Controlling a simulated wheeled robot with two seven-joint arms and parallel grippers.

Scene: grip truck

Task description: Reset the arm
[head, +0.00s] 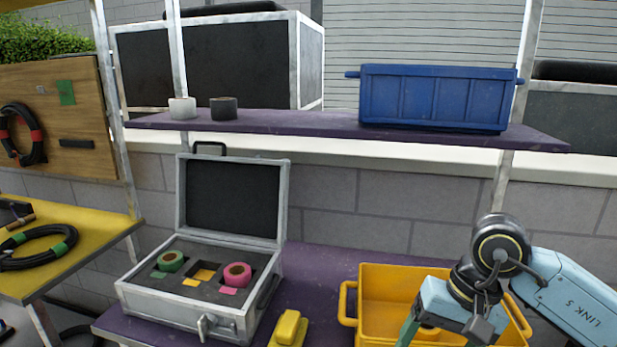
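My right arm comes in from the right, and its gripper (438,320) points down over the yellow crate (385,285). The fingers are mostly cut off by the lower edge, so I cannot tell whether they are open or shut. A small orange-yellow shape (428,333) shows beside the gripper; I cannot tell whether it is held or lies in the crate. My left arm and gripper are not in view.
An open silver case (130,296) on the purple bench (315,262) holds a green tape roll (170,261) and a pink one (237,274). A yellow object (289,328) lies between case and crate. A blue crate (435,98) stands on the shelf (290,124) above.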

